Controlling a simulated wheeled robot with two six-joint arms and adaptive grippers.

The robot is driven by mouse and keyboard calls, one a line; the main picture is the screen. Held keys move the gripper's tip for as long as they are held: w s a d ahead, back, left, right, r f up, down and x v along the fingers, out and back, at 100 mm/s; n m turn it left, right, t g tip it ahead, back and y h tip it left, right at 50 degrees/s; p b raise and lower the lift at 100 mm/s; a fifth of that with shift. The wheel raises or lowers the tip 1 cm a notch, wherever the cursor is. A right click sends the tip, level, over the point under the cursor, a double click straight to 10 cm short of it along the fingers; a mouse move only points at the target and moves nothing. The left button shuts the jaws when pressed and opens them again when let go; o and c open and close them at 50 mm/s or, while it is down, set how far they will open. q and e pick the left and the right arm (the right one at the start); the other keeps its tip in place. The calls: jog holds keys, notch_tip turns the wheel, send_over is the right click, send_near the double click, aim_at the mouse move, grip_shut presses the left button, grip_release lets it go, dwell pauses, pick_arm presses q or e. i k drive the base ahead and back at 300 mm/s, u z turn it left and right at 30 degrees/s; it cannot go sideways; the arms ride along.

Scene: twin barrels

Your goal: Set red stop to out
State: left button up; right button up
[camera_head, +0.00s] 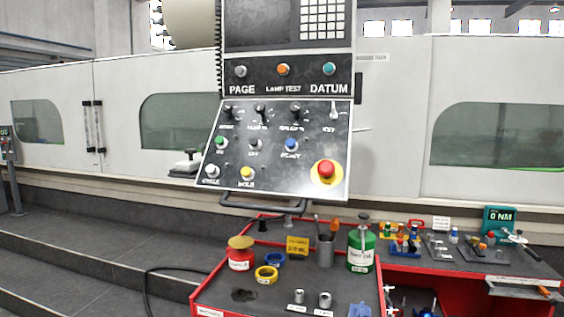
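The red stop (326,169) is a red mushroom button on a yellow round base at the lower right of the tilted control panel (275,180). It faces me and nothing covers it. Whether it is pressed in or out is hard to tell from this angle. Neither of my grippers shows in the head view.
A red cart (206,309) below the panel carries a red can (241,253), a green oil can (361,248), a yellow ring (266,275) and small metal parts. A handle bar (262,206) runs under the panel. A second bench with tools stands at right. The space before the panel is clear.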

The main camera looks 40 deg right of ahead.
aim_at(325, 168)
jog(key=i, duration=0.75)
jog(key=z, duration=2.8)
